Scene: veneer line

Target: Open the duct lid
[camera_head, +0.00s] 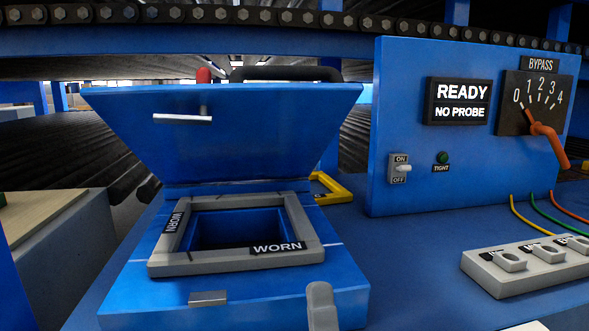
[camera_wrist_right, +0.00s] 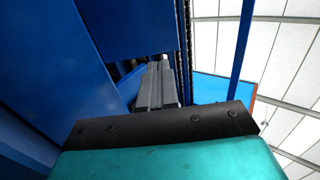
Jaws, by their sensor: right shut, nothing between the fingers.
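The duct lid (camera_head: 225,125) stands raised and tilted back behind the duct box, its underside towards me. A silver bar (camera_head: 183,118) is on that underside. The duct mouth (camera_head: 235,228) below is uncovered, framed by a grey gasket (camera_head: 215,265) with labels reading WORN. A small metal catch plate (camera_head: 208,298) is on the box's front edge. My right gripper (camera_head: 320,300) shows only as a grey fingertip in front of the box's front right corner, apart from the lid. Its fingers also show in the right wrist view (camera_wrist_right: 158,85), shut and empty. My left gripper is not in view.
A blue panel (camera_head: 390,110) at right has a display reading READY, NO PROBE, an ON/OFF switch (camera_head: 402,168) and a BYPASS dial with an orange lever (camera_head: 550,143). A grey socket block (camera_head: 520,262) with cables is at lower right. A chain (camera_head: 300,18) crosses overhead.

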